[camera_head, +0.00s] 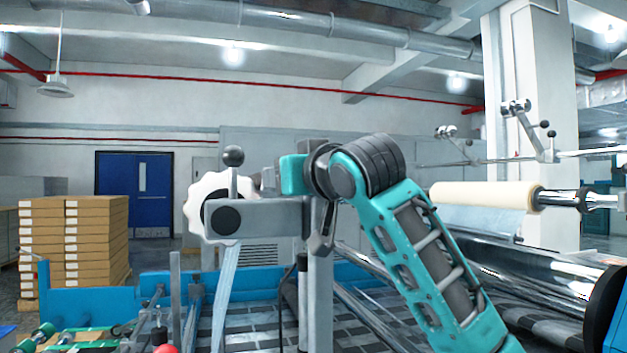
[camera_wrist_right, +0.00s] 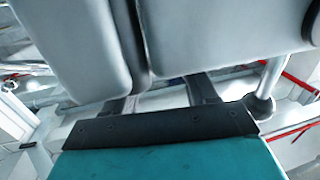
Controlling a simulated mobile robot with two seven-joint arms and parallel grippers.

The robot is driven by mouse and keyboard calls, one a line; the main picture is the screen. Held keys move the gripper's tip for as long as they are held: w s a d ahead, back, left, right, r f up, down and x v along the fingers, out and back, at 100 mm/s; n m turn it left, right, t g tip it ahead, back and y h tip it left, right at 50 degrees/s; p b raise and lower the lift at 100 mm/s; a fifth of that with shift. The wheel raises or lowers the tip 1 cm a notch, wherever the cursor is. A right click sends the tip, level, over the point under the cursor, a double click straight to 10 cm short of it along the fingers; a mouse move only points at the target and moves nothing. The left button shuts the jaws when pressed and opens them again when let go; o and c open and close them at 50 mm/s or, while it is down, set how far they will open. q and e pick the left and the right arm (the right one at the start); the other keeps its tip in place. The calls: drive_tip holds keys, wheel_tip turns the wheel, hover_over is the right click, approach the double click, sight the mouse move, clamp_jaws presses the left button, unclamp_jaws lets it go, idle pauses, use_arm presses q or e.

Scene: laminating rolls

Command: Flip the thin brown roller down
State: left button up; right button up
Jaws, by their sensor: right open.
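A thin cream-tan roller (camera_head: 482,196) lies roughly level at the right in the head view, its right end on a metal shaft. I see no darker brown roller. My right arm rises from the lower right and bends left at the top. Its teal hand (camera_head: 293,175) is behind a grey bracket with a black-knobbed lever (camera_head: 233,157); its fingertips are hidden there. In the right wrist view my right gripper (camera_wrist_right: 163,95) is open, its dark fingers partly covered by large grey parts (camera_wrist_right: 225,35) close to the camera. My left gripper is not in view.
A white toothed wheel (camera_head: 195,205) sits on the bracket's left. A large shiny roll (camera_head: 510,270) spans the lower right. Metal rods with black-knobbed levers (camera_head: 530,130) stand above the cream-tan roller. Stacked boxes (camera_head: 95,240) are far left, near a blue door (camera_head: 133,190).

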drive_tip(key=b+v, duration=0.1)
drive_tip(key=v, duration=0.8)
drive_tip(key=shift+s, duration=0.25)
drive_tip(key=shift+d, duration=0.15)
